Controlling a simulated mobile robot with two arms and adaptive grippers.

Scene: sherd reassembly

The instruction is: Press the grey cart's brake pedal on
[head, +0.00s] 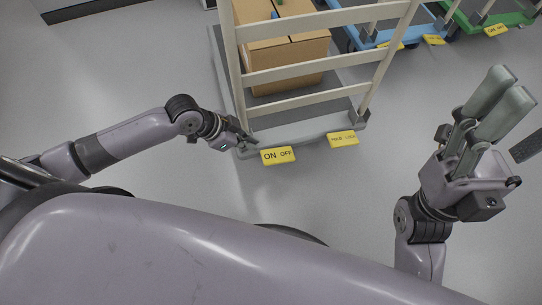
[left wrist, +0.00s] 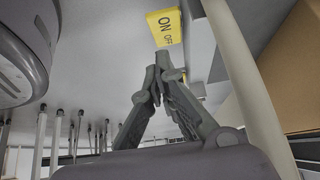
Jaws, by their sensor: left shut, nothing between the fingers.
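The grey cart (head: 300,133) stands ahead of me, with a cream rail frame. At its near edge is a yellow pedal marked ON and OFF (head: 278,155). A second yellow plate (head: 343,139), with lettering too small to read surely, is to its right. My left gripper (head: 247,138) is shut and empty, low at the cart's near left corner, just left of the ON/OFF pedal. In the left wrist view the shut fingertips (left wrist: 158,72) are near the yellow pedal (left wrist: 165,27); contact is unclear. My right gripper (head: 505,95) is raised at the right, away from the cart; its finger gap is unclear.
A cardboard box (head: 285,55) sits on the grey cart. A blue cart (head: 400,33) and a green cart (head: 490,15) stand behind to the right, with yellow plates. A dark item (head: 526,146) is at the right edge. The floor left of the cart is clear.

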